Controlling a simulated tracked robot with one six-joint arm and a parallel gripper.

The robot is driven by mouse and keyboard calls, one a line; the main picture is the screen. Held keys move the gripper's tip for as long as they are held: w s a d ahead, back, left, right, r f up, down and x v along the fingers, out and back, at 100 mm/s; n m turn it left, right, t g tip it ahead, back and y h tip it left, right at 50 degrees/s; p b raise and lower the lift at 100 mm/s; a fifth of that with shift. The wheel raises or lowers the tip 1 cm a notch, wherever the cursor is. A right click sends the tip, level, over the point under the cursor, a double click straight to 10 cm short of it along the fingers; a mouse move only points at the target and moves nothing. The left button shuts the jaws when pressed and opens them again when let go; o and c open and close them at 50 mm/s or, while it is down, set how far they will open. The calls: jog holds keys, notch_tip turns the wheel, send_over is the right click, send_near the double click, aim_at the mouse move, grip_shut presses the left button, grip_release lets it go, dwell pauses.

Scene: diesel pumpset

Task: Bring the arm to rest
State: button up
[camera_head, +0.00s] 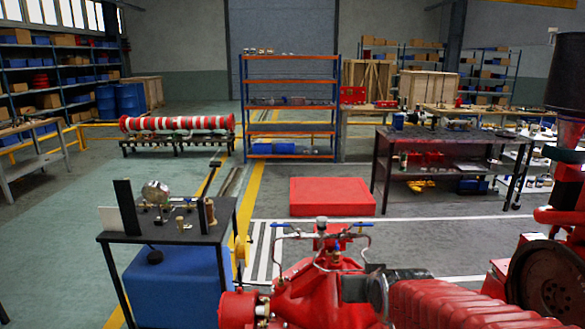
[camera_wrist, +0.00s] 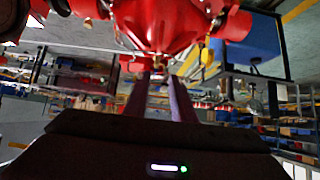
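My gripper (camera_wrist: 158,77) shows in the wrist view, where the surroundings appear upside down. Its two dark fingers stand apart with a visible gap between them, and nothing is seen held there. The dark gripper body (camera_wrist: 90,145) with a small white and green light fills the bottom of that view. The red pump (camera_wrist: 160,22) is at the top of the wrist view, beyond the fingertips; the distance to it cannot be told. In the head view the pump (camera_head: 322,290) is at the bottom middle, and my arm and gripper are not seen there.
A small black table (camera_head: 190,236) with a gauge (camera_head: 155,193) and fittings stands left of the pump, a blue box (camera_head: 180,285) beneath it. A red low box (camera_head: 332,196) and dark workbench (camera_head: 440,140) stand behind. Open floor (camera_head: 70,235) lies at left.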

jog(key=s+g, duration=0.4)
jog(key=s, duration=1.9)
jog(key=shift+s+d+g, duration=0.15)
jog(key=shift+g, duration=0.15)
jog(key=shift+r, duration=0.1)
